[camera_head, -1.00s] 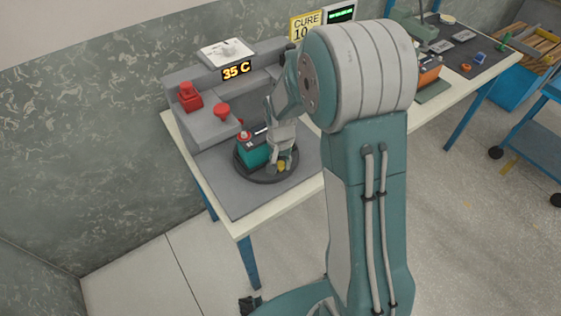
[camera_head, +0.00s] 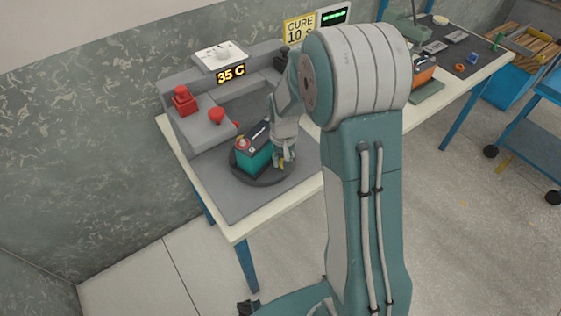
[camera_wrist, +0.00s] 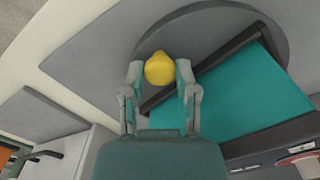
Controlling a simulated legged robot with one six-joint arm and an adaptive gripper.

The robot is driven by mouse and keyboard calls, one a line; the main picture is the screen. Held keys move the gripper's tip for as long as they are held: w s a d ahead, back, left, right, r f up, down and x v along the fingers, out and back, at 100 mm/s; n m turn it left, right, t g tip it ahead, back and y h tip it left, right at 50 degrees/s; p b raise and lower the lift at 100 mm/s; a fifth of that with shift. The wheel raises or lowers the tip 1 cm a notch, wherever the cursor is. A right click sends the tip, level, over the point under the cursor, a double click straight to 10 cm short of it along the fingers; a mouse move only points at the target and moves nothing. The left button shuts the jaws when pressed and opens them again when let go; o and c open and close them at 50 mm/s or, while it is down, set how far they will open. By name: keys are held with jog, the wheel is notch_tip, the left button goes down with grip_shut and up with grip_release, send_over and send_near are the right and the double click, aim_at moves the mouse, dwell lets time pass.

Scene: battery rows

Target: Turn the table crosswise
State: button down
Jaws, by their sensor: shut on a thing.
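The round dark turntable (camera_head: 262,181) lies on a grey mat on the near bench; its edge also shows in the wrist view (camera_wrist: 238,22). The battery fills the right of the wrist view (camera_wrist: 245,95). A yellow knob (camera_wrist: 159,68) sits near the turntable's rim. My gripper (camera_wrist: 160,76) is shut on this knob, one finger on each side. In the head view my gripper (camera_head: 282,160) partly hides the knob and the battery's right side.
A CURE 10 s sign (camera_head: 299,30) is at the back. Another bench with an orange battery (camera_head: 424,72) stands right.

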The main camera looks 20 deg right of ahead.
jog(key=shift+w+d+n, duration=0.45)
jog(key=shift+w+n, duration=0.05)
jog(key=shift+n, duration=0.5)
jog(key=shift+c, duration=1.9)
grip_release()
notch_tip(320, 180, up, 12)
jog(key=shift+w, duration=0.1)
